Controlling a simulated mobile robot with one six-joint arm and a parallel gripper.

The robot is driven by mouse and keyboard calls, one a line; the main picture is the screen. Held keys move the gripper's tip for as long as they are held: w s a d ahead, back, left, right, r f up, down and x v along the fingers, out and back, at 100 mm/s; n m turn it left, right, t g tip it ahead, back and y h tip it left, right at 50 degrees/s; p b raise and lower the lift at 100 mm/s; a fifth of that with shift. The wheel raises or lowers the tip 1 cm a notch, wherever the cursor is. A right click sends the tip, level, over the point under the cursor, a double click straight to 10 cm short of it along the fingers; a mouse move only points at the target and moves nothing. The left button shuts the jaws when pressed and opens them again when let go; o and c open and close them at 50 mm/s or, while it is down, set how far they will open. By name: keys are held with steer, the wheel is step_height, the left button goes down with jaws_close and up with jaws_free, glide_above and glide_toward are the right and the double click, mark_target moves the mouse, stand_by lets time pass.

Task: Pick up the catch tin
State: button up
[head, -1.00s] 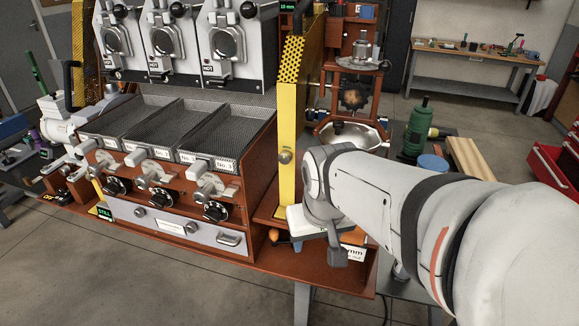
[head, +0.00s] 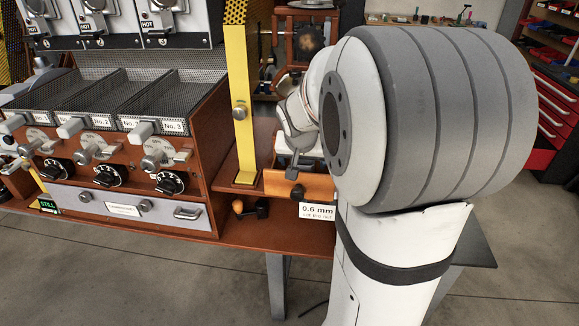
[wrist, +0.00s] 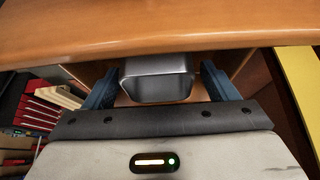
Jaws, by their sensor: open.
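The catch tin (wrist: 157,82) is a small grey metal box, seen in the wrist view under a wooden ledge. My gripper (wrist: 160,78) is open, with one dark blue finger on each side of the tin. Gaps show between the fingers and the tin's sides, and the view does not show any contact. In the head view my arm covers most of the place where the gripper is, and I cannot make out the tin there.
An orange-brown wooden drawer front (head: 298,187) with a dark knob sits above a "0.6 mm" label (head: 317,211). A yellow upright panel (head: 240,100) stands left of my arm. The wooden ledge (wrist: 160,28) lies close above the tin.

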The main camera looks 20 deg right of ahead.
steer(key=shift+w+d+f, duration=0.15)
steer(key=shift+f, duration=0.3)
steer(key=c, duration=1.1)
